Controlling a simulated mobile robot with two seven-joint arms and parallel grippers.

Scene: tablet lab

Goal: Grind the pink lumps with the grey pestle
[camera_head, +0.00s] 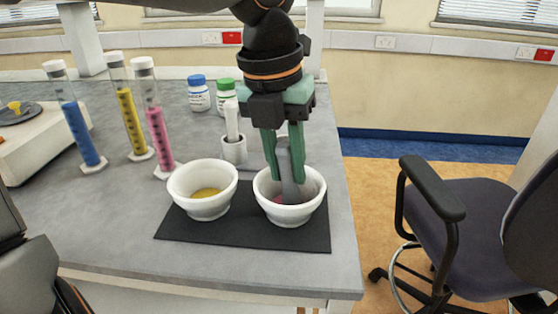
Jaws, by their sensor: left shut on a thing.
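My left gripper (283,165) comes down from the top over the right-hand white mortar (291,215). Its green fingers are shut on the grey pestle (290,182), which stands roughly upright with its lower end inside this mortar. A little pink (277,199) shows in the mortar beside the pestle; single lumps cannot be made out. The pestle's tip and part of the bowl's inside are hidden. My right gripper is not in view.
A second mortar (203,207) with yellow contents stands left on the same dark mat (240,235). Behind it, a white pestle (231,121) stands in a small holder (234,151). Blue (80,130), yellow (129,118) and pink tubes (158,132) stand left. A chair (470,230) is right of the bench.

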